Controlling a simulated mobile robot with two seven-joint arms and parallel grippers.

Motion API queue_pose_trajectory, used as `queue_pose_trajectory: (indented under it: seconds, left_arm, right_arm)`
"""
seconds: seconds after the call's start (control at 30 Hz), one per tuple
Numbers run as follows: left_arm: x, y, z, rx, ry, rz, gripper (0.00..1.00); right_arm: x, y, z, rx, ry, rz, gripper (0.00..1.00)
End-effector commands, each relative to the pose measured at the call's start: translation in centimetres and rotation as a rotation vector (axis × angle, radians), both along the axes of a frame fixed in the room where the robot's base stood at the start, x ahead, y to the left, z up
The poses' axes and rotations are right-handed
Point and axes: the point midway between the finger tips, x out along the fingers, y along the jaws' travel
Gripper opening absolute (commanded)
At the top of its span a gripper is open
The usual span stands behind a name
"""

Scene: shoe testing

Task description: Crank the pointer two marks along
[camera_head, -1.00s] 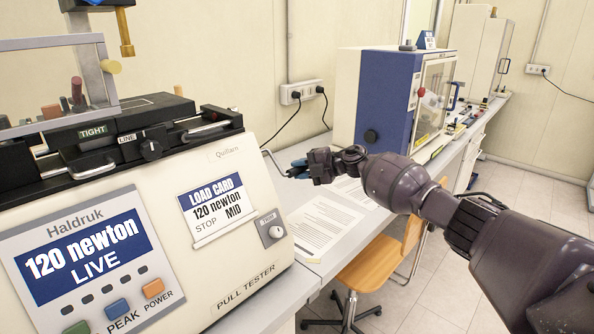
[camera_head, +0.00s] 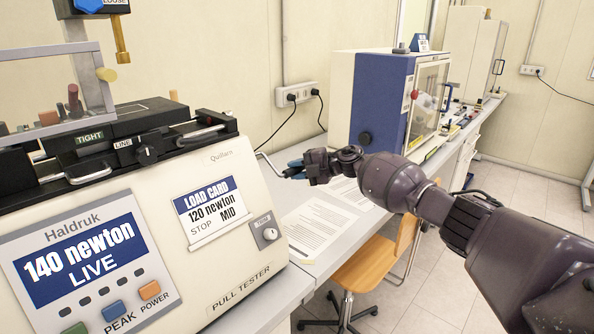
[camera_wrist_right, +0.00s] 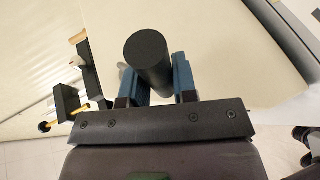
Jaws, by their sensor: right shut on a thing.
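The pull tester (camera_head: 240,240) fills the left of the head view. Its display (camera_head: 82,258) reads 140 newton LIVE. A load card (camera_head: 212,208) on its front reads 120 newton, STOP MID. A thin metal crank arm (camera_head: 265,160) comes out of its right side. My right gripper (camera_head: 292,170) is at the outer end of this crank. In the right wrist view its blue fingers (camera_wrist_right: 160,86) are shut on the black cylindrical crank handle (camera_wrist_right: 149,60). A pointer with marks cannot be made out clearly. My left gripper is not in view.
Printed sheets (camera_head: 312,228) lie on the bench below my right gripper. A blue and white cabinet (camera_head: 372,100) with a clear door stands behind it. A wooden chair (camera_head: 368,268) is below the bench edge. The floor at the right is clear.

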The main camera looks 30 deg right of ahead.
Motion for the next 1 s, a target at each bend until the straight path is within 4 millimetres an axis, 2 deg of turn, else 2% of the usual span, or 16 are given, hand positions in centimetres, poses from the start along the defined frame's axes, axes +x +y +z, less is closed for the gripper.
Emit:
queue_pose_trajectory:
  seconds: [0.03, 0.47, 0.5, 0.63, 1.0]
  left_arm:
    - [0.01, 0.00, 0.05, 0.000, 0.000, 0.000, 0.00]
    - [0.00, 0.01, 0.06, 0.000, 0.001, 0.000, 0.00]
    - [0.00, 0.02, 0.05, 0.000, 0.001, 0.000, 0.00]
    - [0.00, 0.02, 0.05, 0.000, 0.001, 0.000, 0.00]
    - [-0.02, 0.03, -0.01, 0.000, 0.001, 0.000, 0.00]
  right_arm:
    - [0.31, -0.12, 1.13, 0.006, -0.017, -0.006, 0.00]
    - [0.34, -0.19, 1.19, 0.007, -0.018, -0.008, 0.00]
    - [0.34, -0.20, 1.18, 0.006, -0.018, -0.009, 0.31]
    - [0.30, -0.15, 1.05, 0.005, -0.016, -0.007, 0.51]
    - [-0.14, -0.42, 0.58, 0.002, -0.007, -0.005, 0.52]
